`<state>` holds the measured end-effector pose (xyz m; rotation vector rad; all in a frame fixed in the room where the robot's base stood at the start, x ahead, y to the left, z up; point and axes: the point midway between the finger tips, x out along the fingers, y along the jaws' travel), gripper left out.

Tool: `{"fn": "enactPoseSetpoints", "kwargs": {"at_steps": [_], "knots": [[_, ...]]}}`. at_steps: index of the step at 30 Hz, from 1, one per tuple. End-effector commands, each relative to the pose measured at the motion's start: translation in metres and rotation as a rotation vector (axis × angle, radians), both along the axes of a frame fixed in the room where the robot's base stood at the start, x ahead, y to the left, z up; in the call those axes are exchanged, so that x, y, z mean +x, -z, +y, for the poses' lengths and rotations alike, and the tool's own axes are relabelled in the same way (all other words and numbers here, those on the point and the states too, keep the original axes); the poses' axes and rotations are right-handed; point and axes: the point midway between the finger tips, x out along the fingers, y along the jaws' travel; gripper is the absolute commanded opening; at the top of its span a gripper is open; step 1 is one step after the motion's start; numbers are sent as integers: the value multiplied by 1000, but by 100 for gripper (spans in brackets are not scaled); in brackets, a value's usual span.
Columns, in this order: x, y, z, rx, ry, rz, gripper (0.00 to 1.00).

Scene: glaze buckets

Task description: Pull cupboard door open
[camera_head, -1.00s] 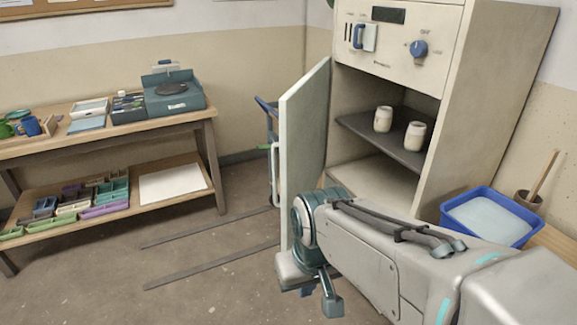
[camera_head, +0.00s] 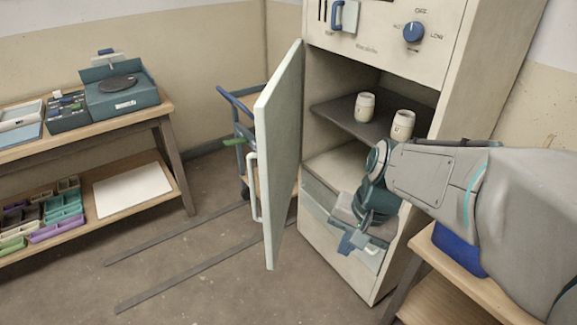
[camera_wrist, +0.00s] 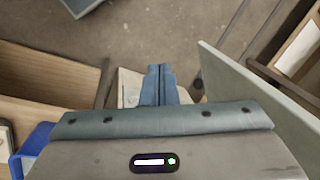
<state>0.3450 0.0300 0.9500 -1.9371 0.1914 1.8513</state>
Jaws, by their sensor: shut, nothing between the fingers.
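The cupboard door (camera_head: 279,150) is pale green and stands wide open, swung out to the left of the cupboard (camera_head: 440,75). Its white bar handle (camera_head: 254,188) is on the face turned away from the shelves. The door also shows at the right in the wrist view (camera_wrist: 250,92). My gripper (camera_head: 350,243) is in front of the lower cupboard, right of the door and apart from it. In the wrist view my gripper's blue fingers (camera_wrist: 160,82) are together and empty. Two pale jars, one on the left (camera_head: 365,106) and one on the right (camera_head: 402,125), stand on the inner shelf.
A blue-handled trolley (camera_head: 240,125) stands behind the door. A wooden workbench (camera_head: 160,115) is at the left. A blue tub (camera_head: 455,250) sits on a low wooden table (camera_head: 480,292) at the right, partly behind my arm.

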Motion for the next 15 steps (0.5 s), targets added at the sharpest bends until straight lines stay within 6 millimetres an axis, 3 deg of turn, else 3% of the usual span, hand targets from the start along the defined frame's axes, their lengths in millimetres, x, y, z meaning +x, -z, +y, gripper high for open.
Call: {"fn": "enactPoseSetpoints", "kwargs": {"at_steps": [9, 15], "knots": [[106, 1, 18, 362, 672, 304, 0], [163, 14, 18, 535, 997, 479, 0]]}}
